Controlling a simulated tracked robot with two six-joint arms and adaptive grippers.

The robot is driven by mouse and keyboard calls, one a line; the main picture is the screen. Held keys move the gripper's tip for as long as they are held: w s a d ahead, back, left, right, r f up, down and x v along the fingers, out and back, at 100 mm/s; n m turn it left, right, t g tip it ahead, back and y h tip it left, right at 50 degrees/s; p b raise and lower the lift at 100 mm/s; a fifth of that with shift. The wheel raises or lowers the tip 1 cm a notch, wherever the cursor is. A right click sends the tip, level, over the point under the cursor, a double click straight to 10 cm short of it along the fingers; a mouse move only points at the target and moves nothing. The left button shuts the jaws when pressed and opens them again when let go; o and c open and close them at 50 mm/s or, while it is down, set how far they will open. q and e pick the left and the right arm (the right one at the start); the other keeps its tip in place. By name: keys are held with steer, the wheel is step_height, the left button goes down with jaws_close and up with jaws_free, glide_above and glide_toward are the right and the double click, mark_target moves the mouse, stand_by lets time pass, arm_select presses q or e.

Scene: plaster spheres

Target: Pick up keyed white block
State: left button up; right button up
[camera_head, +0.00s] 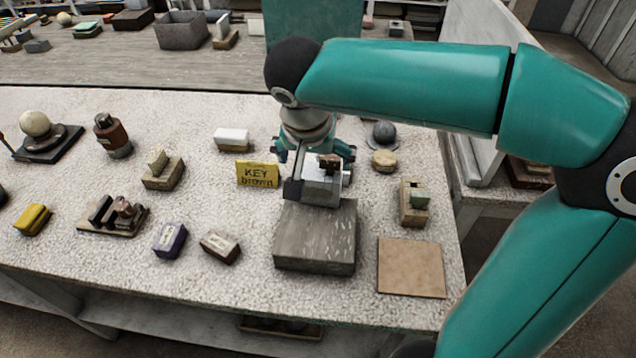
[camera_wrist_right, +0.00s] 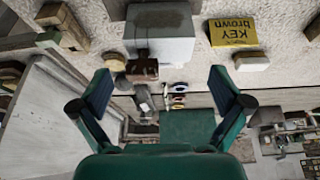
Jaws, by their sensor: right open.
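A pale grey-white block (camera_head: 321,190) with a small brown piece (camera_head: 330,161) at its far edge sits on a grey stone block (camera_head: 315,242) in the head view. In the right wrist view the pale block (camera_wrist_right: 160,48) and the brown piece (camera_wrist_right: 142,70) lie just beyond the fingers. My right gripper (camera_head: 314,153) is open and empty at the far side of the pale block; its spread fingers (camera_wrist_right: 160,84) show in the wrist view. Another white block (camera_head: 232,139) lies on the table to the left. My left gripper is not in view.
A yellow sign reading "KEY brown" (camera_head: 258,175) stands left of the stone block. A tan square (camera_head: 411,267) lies to its right, near a block with a green piece (camera_head: 415,203). A purple block (camera_head: 170,240) and a brown-white block (camera_head: 221,247) lie at front left.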

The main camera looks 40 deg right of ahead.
mark_target(318, 171)
steer(key=shift+x, duration=3.9)
steer(key=shift+w+d+r, duration=0.15)
steer(key=c, duration=1.2)
